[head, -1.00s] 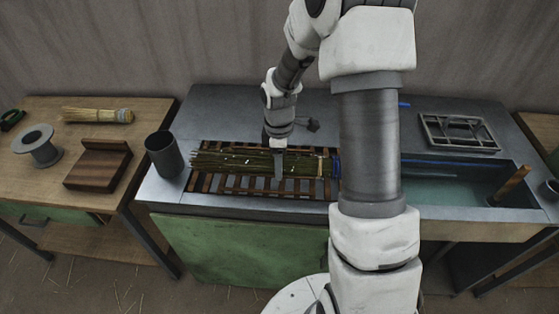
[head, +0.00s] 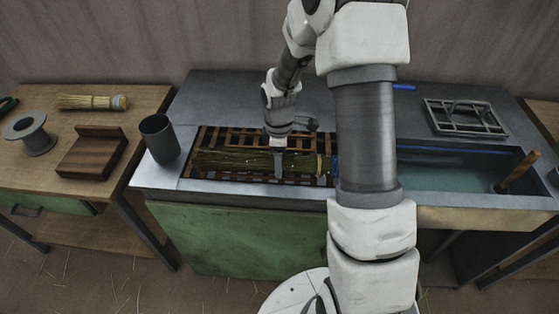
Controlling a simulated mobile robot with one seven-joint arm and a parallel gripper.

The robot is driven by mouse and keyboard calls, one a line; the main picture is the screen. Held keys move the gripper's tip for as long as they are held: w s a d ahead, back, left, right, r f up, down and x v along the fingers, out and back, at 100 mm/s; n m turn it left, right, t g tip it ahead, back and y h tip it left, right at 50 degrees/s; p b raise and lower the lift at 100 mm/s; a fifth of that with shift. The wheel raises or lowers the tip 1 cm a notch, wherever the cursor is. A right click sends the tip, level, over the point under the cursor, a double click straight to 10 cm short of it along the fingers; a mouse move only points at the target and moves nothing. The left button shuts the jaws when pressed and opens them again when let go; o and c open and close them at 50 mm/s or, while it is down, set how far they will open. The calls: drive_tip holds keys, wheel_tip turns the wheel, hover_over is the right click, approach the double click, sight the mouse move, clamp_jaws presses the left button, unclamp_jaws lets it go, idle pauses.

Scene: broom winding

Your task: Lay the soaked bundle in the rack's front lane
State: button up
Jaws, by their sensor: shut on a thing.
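The soaked bundle (head: 235,162) is a long, dark green-brown sheaf of stalks, lying crosswise with a pale band (head: 320,165) and blue part near its right end. It is at the front part of the slatted wooden rack (head: 230,138), low among the slats, with bare slats showing behind it. I cannot tell whether it rests fully on the rack. My gripper (head: 279,167) points down and is shut on the bundle right of its middle. My arm hides the bundle's far right end.
A water trough (head: 455,172) with a wooden-handled tool (head: 518,171) lies to the right. A dark cup (head: 159,138) stands just left of the rack. A metal grid frame (head: 465,117) lies at the back right. The left table holds a spool (head: 30,134), wooden block (head: 92,152) and dry broom (head: 90,101).

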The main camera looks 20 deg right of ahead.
drive_tip(key=o, duration=1.5)
wheel_tip(320, 180, up, 18)
drive_tip(key=shift+f+p, duration=0.25)
drive_tip(key=shift+p, duration=0.85)
drive_tip(key=s+a+r+m+t, duration=0.1)
drive_tip(key=s+r+m+t, duration=0.1)
drive_tip(key=s+r+m, duration=0.2)
drive_tip(key=s+a+r+m+t, duration=0.1)
drive_tip(key=s+r+m, duration=0.3)
drive_tip(key=s, duration=0.6)
drive_tip(key=s+a+r+m+t, duration=0.1)
drive_tip(key=s+r+m+t, duration=0.1)
drive_tip(key=s+r+m, duration=0.3)
drive_tip(key=shift+s+a+r+m+t+p, duration=0.1)
drive_tip(key=shift+s+m+t+p, duration=0.1)
drive_tip(key=shift+s, duration=0.3)
drive_tip(key=shift+s+a+m+t+p, duration=0.1)
drive_tip(key=shift+s+p, duration=0.1)
drive_tip(key=shift+s, duration=0.3)
